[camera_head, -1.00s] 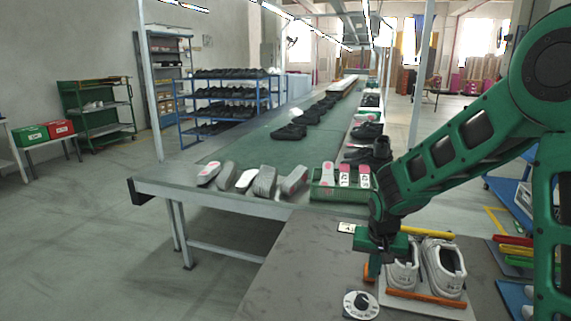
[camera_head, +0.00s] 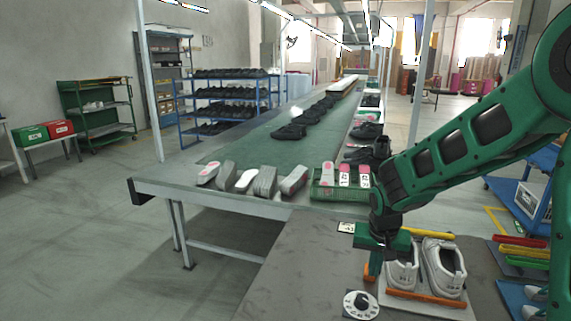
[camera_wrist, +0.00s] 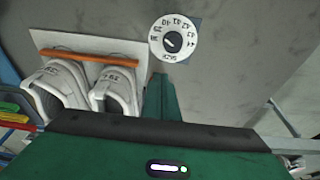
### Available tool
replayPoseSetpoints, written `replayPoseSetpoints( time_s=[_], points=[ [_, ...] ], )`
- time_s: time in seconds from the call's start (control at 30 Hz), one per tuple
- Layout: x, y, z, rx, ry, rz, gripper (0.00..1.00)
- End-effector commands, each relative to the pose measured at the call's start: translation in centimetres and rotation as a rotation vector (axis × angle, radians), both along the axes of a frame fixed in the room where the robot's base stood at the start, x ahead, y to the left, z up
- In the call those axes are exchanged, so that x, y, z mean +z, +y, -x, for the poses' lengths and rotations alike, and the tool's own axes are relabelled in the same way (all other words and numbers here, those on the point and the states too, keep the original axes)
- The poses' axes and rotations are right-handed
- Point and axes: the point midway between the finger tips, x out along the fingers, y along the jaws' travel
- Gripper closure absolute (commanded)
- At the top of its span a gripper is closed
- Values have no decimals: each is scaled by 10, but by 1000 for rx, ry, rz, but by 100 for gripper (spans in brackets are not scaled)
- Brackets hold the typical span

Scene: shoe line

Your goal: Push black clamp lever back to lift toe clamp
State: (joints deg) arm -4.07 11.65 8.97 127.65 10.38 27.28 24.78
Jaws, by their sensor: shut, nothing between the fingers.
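My gripper (camera_head: 376,262) points down just left of a pair of white shoes (camera_head: 442,268); its shut green fingers show in the wrist view (camera_wrist: 162,95), with nothing held. The shoes sit on a white board (camera_head: 425,308) with an orange bar (camera_head: 425,298) across the near end and a yellow bar (camera_head: 428,232) at the far end. In the wrist view, the shoes (camera_wrist: 85,88) and the orange bar (camera_wrist: 90,55) lie left of the fingers. I cannot make out a black clamp lever or a toe clamp; my gripper hides part of that area. I see no clear contact.
A white dial (camera_head: 361,305) with a black knob lies on the grey table near my gripper. A green crate (camera_head: 325,190) of insoles and several grey shoe pieces stand on the conveyor edge behind. Coloured bars (camera_head: 522,250) lie at right. The table's left part is clear.

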Motion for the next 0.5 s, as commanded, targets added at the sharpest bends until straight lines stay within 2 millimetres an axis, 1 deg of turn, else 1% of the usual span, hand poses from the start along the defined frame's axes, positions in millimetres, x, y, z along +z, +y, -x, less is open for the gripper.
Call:
replayPoseSetpoints(
  time_s=[0.5],
  points=[
    [36, 0, 0, -1, -1, -1, 100]
  ],
)
